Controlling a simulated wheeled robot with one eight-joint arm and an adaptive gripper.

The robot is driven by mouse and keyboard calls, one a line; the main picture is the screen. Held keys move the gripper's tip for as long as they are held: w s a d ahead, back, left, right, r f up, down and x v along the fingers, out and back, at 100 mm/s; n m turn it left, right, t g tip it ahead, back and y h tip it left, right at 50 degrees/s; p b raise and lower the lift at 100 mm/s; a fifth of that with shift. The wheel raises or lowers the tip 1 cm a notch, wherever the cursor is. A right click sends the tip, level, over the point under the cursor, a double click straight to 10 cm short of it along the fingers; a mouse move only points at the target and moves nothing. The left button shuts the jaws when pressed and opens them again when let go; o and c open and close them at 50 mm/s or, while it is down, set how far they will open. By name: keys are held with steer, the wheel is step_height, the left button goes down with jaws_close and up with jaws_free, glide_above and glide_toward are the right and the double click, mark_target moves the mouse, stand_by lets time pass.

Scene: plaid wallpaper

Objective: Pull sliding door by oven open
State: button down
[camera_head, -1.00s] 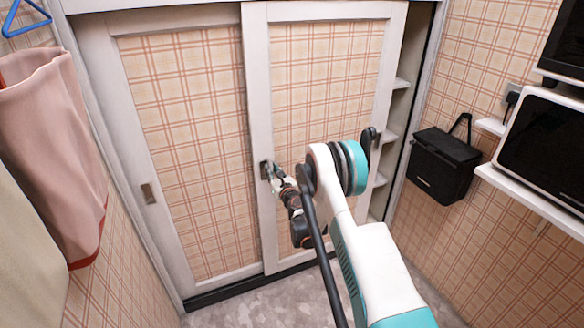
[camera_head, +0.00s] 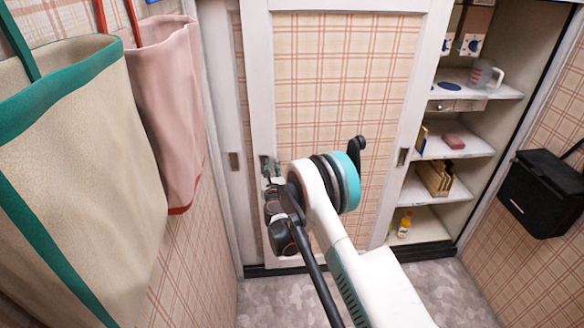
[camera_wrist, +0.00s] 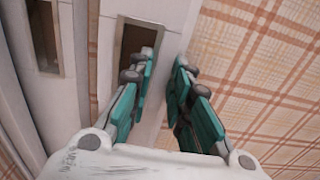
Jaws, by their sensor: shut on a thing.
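The front sliding door (camera_head: 340,90) has a plaid panel in a white frame and stands slid to the left, largely overlapping the rear door (camera_head: 222,110). Shelves show in the opening on its right. A recessed handle (camera_wrist: 132,42) is on its left stile, beside the rear door's handle (camera_wrist: 47,38). My gripper (camera_wrist: 166,62) is at the front door's left handle, one finger at the recess and the other to its right, shut on the handle area. The exact contact is hidden. In the head view, my gripper (camera_head: 271,172) is partly hidden by my arm.
The open shelves (camera_head: 455,145) hold a mug (camera_head: 481,74), a red block, a wooden rack and a yellow bottle (camera_head: 404,223). A black bag (camera_head: 543,193) hangs on the right wall. Beige and pink bags (camera_head: 90,170) hang close on the left. The floor below is clear.

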mark_target(262, 162)
steer(key=shift+a, duration=1.75)
steer(key=c, duration=1.5)
jaws_free()
steer(key=shift+s, duration=0.1)
steer(key=s, duration=0.7)
steer(key=shift+s+d, duration=0.15)
steer(key=shift+s, duration=0.05)
